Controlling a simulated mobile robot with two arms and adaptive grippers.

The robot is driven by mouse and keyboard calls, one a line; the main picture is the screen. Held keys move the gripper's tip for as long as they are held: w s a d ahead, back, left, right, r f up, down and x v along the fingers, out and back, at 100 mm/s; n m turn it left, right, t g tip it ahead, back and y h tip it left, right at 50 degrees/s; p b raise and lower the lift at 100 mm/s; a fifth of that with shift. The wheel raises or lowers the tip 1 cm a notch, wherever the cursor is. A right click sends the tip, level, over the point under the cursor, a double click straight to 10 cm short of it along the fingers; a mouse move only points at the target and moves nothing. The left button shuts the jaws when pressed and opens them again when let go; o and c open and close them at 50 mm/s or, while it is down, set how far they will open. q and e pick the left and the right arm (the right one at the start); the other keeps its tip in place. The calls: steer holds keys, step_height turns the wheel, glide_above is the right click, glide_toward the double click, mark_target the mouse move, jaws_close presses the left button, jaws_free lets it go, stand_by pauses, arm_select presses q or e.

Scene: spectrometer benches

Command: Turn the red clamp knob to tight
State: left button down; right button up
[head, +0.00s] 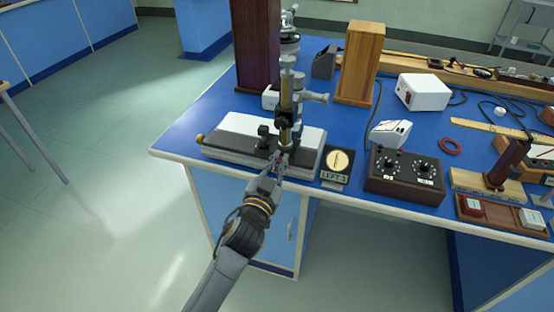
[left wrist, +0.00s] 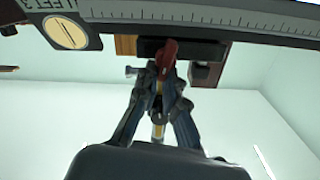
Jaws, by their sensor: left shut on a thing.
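The red clamp knob (left wrist: 168,52) shows in the left wrist view at the tips of my left gripper (left wrist: 159,82), below the scale edge of the instrument's base. My left gripper is shut on the knob. In the head view the left gripper (head: 279,162) reaches the front of the travelling microscope (head: 298,110), and its fingers mostly hide the knob there. The microscope has a brass column on a pale, long base. A round cream dial on a black plate marked LEFT (head: 338,160) stands just right of the base. My right gripper is not in view.
A black box with two knobs (head: 405,175) stands to the right on the blue bench (head: 205,115). A dark wooden block (head: 256,45) and a lighter one (head: 360,62) stand behind. A white box (head: 423,92) and red ring (head: 449,146) lie farther right.

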arm_select(q)
steer(key=shift+s+d+f+m+p, duration=0.15)
steer(key=shift+f+m+p, duration=0.25)
steer(key=shift+m, duration=2.15)
steer(key=shift+d+f+m+p, duration=0.2)
steer(key=shift+f+m, duration=0.25)
steer(key=shift+m, duration=2.05)
steer(key=shift+s+d+f+m+p, duration=0.2)
steer(key=shift+f+m, duration=0.25)
steer(key=shift+m, duration=2.1)
steer(key=shift+w, duration=0.15)
steer(key=c, duration=1.4)
jaws_free()
steer(key=shift+a+r, duration=0.1)
steer(key=shift+r, duration=0.05)
steer(key=v, duration=1.2)
